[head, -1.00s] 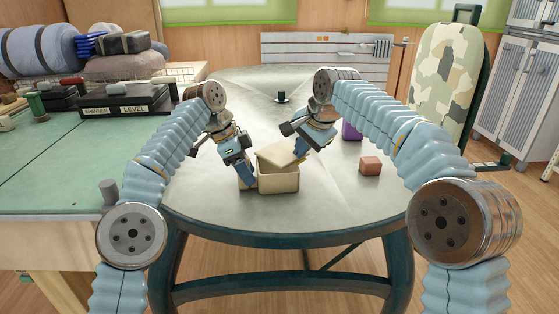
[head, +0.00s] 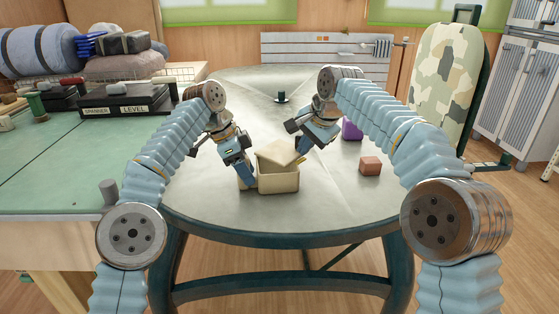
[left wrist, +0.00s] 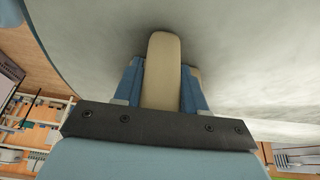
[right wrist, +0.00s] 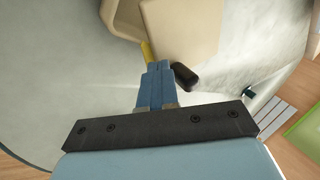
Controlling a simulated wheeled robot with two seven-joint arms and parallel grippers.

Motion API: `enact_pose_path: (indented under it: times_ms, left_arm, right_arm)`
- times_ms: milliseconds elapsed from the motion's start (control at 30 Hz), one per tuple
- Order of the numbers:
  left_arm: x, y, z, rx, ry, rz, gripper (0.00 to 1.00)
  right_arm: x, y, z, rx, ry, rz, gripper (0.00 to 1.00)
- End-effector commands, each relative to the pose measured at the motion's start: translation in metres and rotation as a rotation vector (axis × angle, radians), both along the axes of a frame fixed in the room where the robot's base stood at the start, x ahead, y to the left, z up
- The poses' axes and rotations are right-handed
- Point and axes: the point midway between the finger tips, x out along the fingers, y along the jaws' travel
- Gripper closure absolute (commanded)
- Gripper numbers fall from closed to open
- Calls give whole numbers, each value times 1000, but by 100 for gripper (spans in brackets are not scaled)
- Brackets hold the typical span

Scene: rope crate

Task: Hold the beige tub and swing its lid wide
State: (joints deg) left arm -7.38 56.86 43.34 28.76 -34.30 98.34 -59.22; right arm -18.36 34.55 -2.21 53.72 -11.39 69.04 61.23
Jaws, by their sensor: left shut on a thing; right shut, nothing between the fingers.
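The beige tub (head: 278,182) stands on the round grey table. Its beige lid (head: 277,152) is tilted up, partly open, above the tub. My left gripper (head: 248,180) is at the tub's left side, shut on a beige upright part of it (left wrist: 163,75). My right gripper (head: 302,153) is shut and empty beside the lid's right edge. In the right wrist view, the closed fingertips (right wrist: 158,68) are just below the lid (right wrist: 182,28), close to a yellow piece (right wrist: 147,51) and a black piece (right wrist: 184,75). I cannot tell whether they touch.
A reddish block (head: 370,166) lies right of the tub, and a purple object (head: 351,130) is behind it, partly hidden by my right arm. A small dark object (head: 280,98) stands farther back. The table front is clear. A green-topped workbench (head: 70,165) adjoins at left.

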Motion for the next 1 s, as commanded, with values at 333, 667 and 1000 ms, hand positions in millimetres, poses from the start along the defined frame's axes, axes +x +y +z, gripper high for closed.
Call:
enact_pose_path:
  times_ms: [333,667,1000]
  left_arm:
    - [0,0,-1,2,1,1,95]
    - [0,0,-1,2,2,-1,95]
    - [0,0,-1,2,2,-1,95]
  right_arm:
    - [1,0,19,0,-1,0,100]
    - [0,0,33,-1,-1,0,100]
    - [-4,5,58,0,-2,1,100]
